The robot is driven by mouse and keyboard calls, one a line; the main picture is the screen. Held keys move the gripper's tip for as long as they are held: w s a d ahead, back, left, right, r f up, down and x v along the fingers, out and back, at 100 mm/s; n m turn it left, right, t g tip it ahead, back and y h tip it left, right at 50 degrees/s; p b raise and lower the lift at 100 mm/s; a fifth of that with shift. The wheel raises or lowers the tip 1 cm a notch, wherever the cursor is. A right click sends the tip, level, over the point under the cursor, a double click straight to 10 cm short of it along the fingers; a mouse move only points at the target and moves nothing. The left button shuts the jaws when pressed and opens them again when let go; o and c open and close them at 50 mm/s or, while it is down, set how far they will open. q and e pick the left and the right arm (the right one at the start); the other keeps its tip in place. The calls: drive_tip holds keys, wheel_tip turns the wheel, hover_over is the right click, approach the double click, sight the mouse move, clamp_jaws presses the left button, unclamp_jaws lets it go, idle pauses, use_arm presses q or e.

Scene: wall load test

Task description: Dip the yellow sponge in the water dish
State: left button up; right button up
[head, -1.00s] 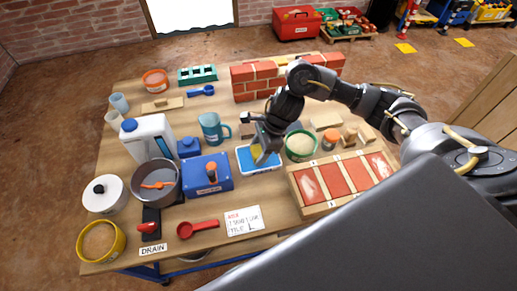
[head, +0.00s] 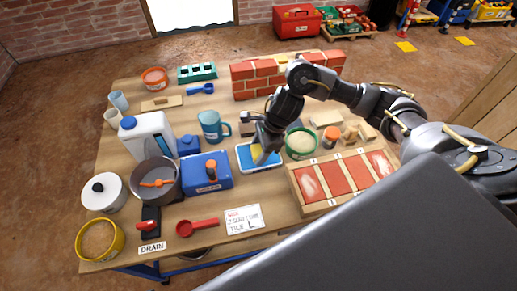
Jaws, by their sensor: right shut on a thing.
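The water dish (head: 261,167) is a shallow blue-and-white tray near the middle of the table. The yellow sponge (head: 256,152) shows as a small patch at the tips of my right gripper (head: 262,155), which is shut on it. The gripper points down over the dish, and its fingers cover much of the sponge. I cannot tell whether the sponge touches the water. My left gripper is not in view.
A green-rimmed bowl (head: 301,144) stands close to the right of the dish. A blue box (head: 205,174) stands to its left, and a teal mug (head: 213,127) behind left. A wooden tray of red tiles (head: 336,178) lies front right. A brick wall (head: 262,78) stands behind.

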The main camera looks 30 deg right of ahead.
sight(258, 150)
drive_tip(key=shift+s+f+b, duration=0.1)
drive_tip(key=shift+f+b, duration=0.35)
drive_tip(key=shift+b, duration=0.2)
idle(1.8)
drive_tip(key=shift+r+p, duration=2.6)
drive_tip(key=shift+r, duration=0.95)
